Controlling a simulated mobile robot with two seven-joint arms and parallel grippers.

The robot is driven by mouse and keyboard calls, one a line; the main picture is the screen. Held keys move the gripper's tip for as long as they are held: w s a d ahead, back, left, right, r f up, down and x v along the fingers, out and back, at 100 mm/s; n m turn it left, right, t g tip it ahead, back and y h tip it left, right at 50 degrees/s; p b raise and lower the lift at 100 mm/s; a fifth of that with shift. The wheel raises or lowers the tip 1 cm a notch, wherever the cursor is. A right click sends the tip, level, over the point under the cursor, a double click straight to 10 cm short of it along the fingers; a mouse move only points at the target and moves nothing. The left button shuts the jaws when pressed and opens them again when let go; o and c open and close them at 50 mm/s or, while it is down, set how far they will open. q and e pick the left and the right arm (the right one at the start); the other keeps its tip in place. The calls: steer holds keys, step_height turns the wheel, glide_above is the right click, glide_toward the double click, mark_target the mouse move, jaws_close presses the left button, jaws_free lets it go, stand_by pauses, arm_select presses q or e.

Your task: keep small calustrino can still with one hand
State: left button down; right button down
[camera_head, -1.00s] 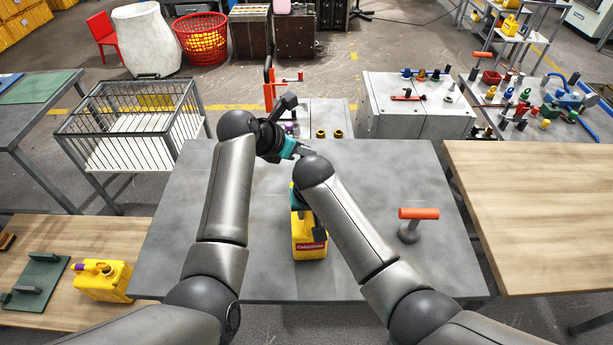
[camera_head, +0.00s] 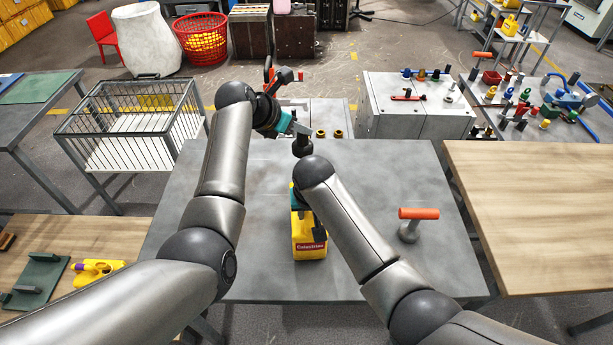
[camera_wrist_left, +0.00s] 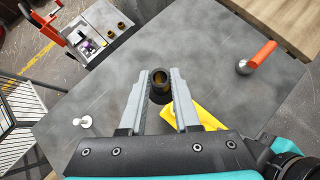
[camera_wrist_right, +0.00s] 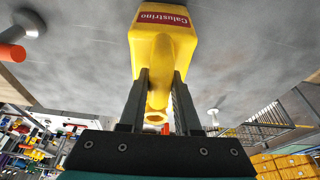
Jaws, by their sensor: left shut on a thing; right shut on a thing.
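The small yellow Calustrino can (camera_head: 308,240) stands on the grey table, its red label facing me. My right gripper (camera_wrist_right: 158,75) is shut on the can's handle part, with a finger on each side. The can's open round neck (camera_wrist_right: 155,118) shows between the fingers in the right wrist view. My right arm hides part of the can in the head view. My left gripper (camera_head: 303,130) is above the table, beyond the can, shut on a dark hollow cylindrical piece (camera_wrist_left: 160,84). That piece is apart from the can. Part of the can (camera_wrist_left: 205,120) shows below it in the left wrist view.
An orange-handled tool (camera_head: 417,213) stands on the grey table (camera_head: 380,170) to the right. A wire basket (camera_head: 135,125) and a grey cabinet (camera_head: 400,115) stand behind. A small white post (camera_wrist_left: 85,122) stands on the table.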

arm_select(q)
steer(key=shift+w+a+r, duration=0.15)
steer(key=shift+w+r, duration=0.3)
steer(key=shift+w, duration=0.35)
steer(key=shift+w+a+r, duration=0.15)
steer(key=shift+w+r, duration=0.25)
steer(key=shift+w, duration=0.4)
arm_select(e)
steer(key=shift+s+d+f, duration=0.15)
steer(key=shift+s+f, duration=0.1)
steer(key=shift+f, duration=0.05)
steer(key=c, duration=1)
jaws_free()
steer(key=o, duration=0.5)
steer(key=shift+w+r, duration=0.15)
steer(key=shift+w, duration=0.05)
steer(key=shift+c, duration=0.2)
steer(key=shift+r, duration=0.2)
steer(key=shift+r, duration=0.25)
steer(key=v, duration=1.1)
steer(key=shift+s+r, duration=0.1)
steer(key=shift+s, duration=0.05)
